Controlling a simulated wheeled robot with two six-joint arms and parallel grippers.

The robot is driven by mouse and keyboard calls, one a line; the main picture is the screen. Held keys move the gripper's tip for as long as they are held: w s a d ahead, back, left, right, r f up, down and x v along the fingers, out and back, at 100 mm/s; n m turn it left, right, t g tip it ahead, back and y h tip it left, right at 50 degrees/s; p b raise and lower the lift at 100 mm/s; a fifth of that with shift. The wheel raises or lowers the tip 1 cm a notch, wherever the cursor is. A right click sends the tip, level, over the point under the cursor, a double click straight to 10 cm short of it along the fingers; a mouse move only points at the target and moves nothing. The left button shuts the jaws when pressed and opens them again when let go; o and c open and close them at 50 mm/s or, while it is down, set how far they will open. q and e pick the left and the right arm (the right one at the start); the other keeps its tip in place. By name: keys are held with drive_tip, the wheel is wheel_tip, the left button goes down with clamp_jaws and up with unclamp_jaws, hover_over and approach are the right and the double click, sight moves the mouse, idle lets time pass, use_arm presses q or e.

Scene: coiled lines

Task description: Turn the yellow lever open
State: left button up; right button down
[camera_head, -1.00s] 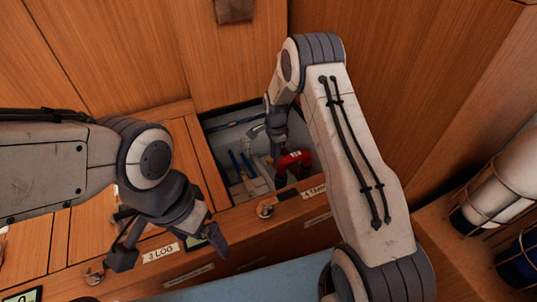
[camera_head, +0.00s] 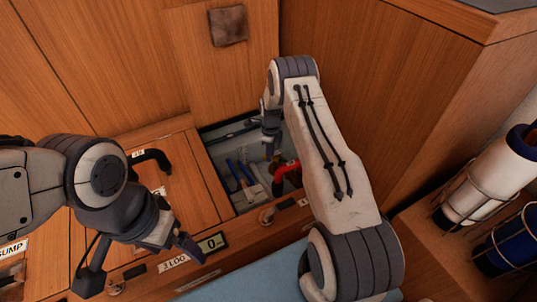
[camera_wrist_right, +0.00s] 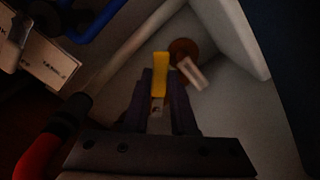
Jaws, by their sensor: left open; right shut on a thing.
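The yellow lever (camera_wrist_right: 160,72) shows in the right wrist view, upright between the two dark fingers of my right gripper (camera_wrist_right: 160,92). The fingers are shut on it. A brown round fitting (camera_wrist_right: 184,50) and a pale tag (camera_wrist_right: 189,74) lie just right of the lever. In the head view my right gripper (camera_head: 269,148) reaches down into the open compartment, and the lever is too small there to make out clearly. My left gripper (camera_head: 140,264) is open and empty above the counter's front, left of the compartment.
The compartment holds blue-handled pipes (camera_head: 240,172) and a red curved handle (camera_head: 287,172), close to my right gripper. A black handle (camera_head: 152,158) stands on the wooden lid at left. Caged cylinders (camera_head: 490,180) stand at right. Wooden walls close off the back.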

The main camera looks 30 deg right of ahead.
drive_tip(key=shift+w+d+m, duration=0.15)
drive_tip(key=shift+d+m, duration=0.15)
drive_tip(key=shift+m, duration=0.2)
drive_tip(key=shift+w, duration=0.1)
drive_tip(key=c, duration=0.7)
unclamp_jaws()
wheel_tip(320, 180, up, 10)
drive_tip(key=p, duration=0.5)
drive_tip(key=shift+r, duration=0.25)
